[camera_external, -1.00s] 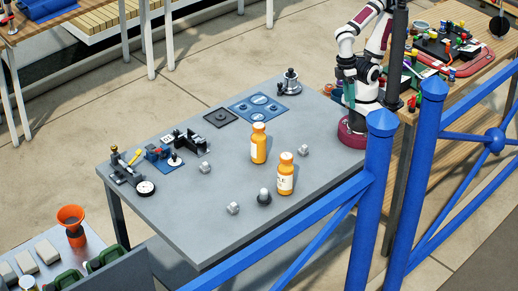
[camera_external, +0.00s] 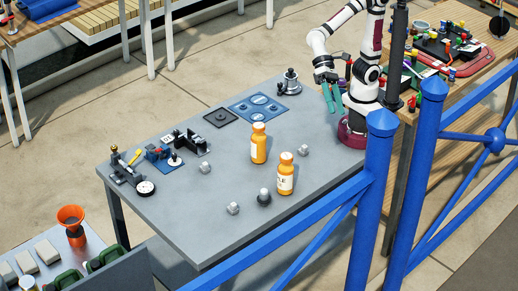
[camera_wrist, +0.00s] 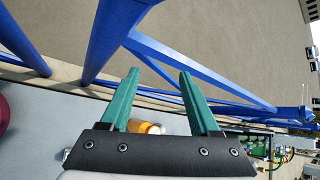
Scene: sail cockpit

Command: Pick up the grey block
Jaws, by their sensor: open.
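The frames do not single one out. My gripper (camera_external: 330,97), with green fingers, is open and empty above the far right of the table, apart from every block. In the wrist view its fingers (camera_wrist: 159,74) are spread, with part of an orange bottle (camera_wrist: 146,128) showing beyond them. No block shows clearly there.
Two orange bottles (camera_external: 258,143) (camera_external: 286,174) stand mid-table; a dark rounded piece (camera_external: 264,197) sits by the front one. Fixtures and flat plates (camera_external: 259,107) line the back and left. A blue railing (camera_external: 340,207) runs along the front right. The front left tabletop (camera_external: 185,230) is clear.

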